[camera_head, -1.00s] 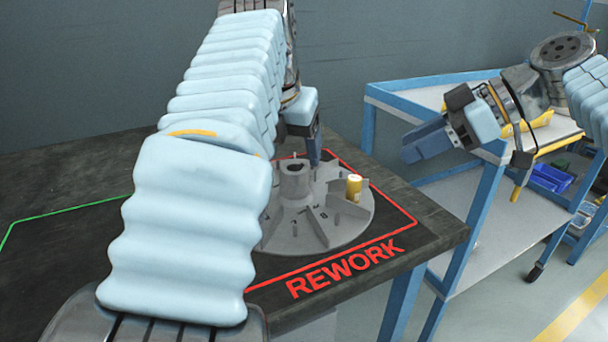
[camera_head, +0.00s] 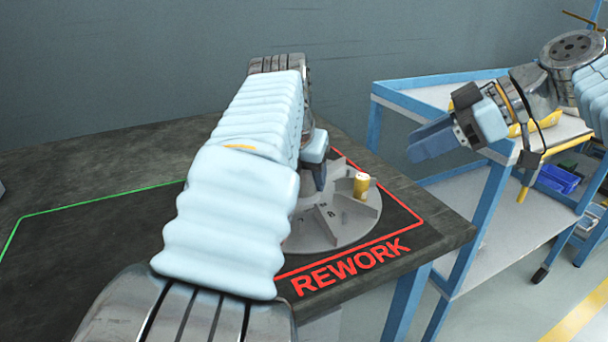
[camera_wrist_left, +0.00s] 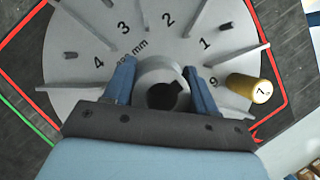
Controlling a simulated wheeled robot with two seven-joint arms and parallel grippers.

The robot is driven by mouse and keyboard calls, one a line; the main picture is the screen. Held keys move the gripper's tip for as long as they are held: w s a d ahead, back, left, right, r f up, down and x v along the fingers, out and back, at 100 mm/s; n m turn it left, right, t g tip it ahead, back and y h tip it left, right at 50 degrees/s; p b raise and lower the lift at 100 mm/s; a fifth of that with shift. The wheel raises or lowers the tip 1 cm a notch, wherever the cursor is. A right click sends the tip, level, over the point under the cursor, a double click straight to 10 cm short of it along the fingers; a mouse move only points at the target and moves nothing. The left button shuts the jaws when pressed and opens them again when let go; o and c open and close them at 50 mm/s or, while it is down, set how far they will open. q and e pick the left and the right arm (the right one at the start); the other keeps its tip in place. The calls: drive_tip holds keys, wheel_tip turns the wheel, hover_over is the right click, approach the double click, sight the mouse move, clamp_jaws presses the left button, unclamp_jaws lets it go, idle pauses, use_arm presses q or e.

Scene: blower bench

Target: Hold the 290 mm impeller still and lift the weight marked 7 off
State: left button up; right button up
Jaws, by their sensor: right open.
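The impeller (camera_head: 335,235), a grey disc with radial vanes, lies flat in the red-outlined REWORK area; it also shows in the left wrist view (camera_wrist_left: 85,75) with numbers and a partly covered "mm" marking. The yellow weight marked 7 (camera_wrist_left: 249,88) stands on the disc near its rim, upright in the head view (camera_head: 361,186). My left gripper (camera_wrist_left: 160,75) has its fingers on either side of the impeller's hub (camera_wrist_left: 162,70); whether they press on it is unclear. In the head view my left arm hides the hub. My right gripper (camera_head: 428,140) is open and empty, away from the impeller.
The dark bench (camera_head: 100,165) has a green outline left of the REWORK area. A blue-framed cart (camera_head: 480,215) stands to the right, with yellow items on top and a blue bin (camera_head: 557,178) lower down. Space above the weight is clear.

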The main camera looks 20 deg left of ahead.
use_arm(q)
drive_tip(key=shift+d, duration=0.15)
clamp_jaws()
drive_tip(key=shift+d+f, duration=0.1)
drive_tip(key=shift+f, duration=0.1)
idle(1.1)
